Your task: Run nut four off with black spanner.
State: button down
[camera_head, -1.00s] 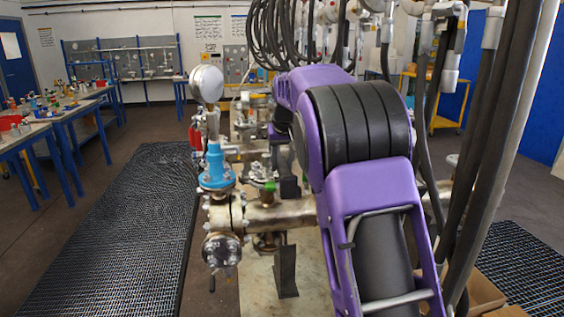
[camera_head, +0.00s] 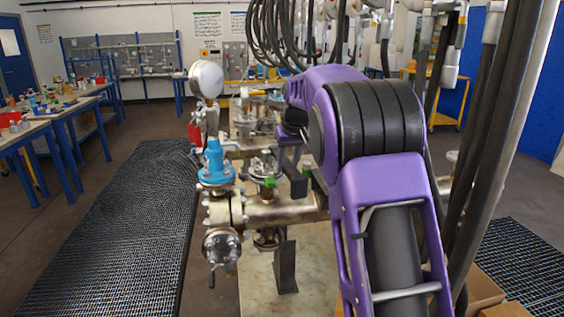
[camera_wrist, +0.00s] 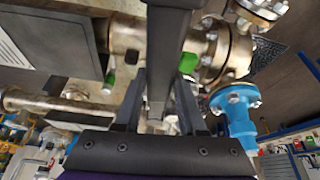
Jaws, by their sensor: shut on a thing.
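My gripper (camera_wrist: 158,100) shows in the wrist view, its two dark fingers closed on a dark bar (camera_wrist: 168,50) that looks like the black spanner. The bar runs from between the fingers to the top of the picture; its working end is not clear. In the head view the flanged pipe end (camera_head: 222,246) carries several nuts. I cannot tell which is nut four, nor whether the spanner touches a nut.
The blue valve (camera_head: 215,165) with a round gauge (camera_head: 206,79) stands above the pipe at left. A black support (camera_head: 286,268) stands under the pipe. Hoses (camera_head: 490,150) hang at right. Workbenches (camera_head: 60,112) stand far left, with open floor grating (camera_head: 120,235) between.

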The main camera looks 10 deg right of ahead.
jog(key=w+d+r+n+y+p, duration=0.1)
jog(key=d+r+n, duration=0.3)
jog(key=r, duration=0.1)
jog(key=shift+w+d+g+y, duration=0.3)
jog(key=shift+w+d, duration=0.05)
jog(key=shift+d, duration=0.05)
jog(key=shift+r, duration=0.2)
dwell(0.7)
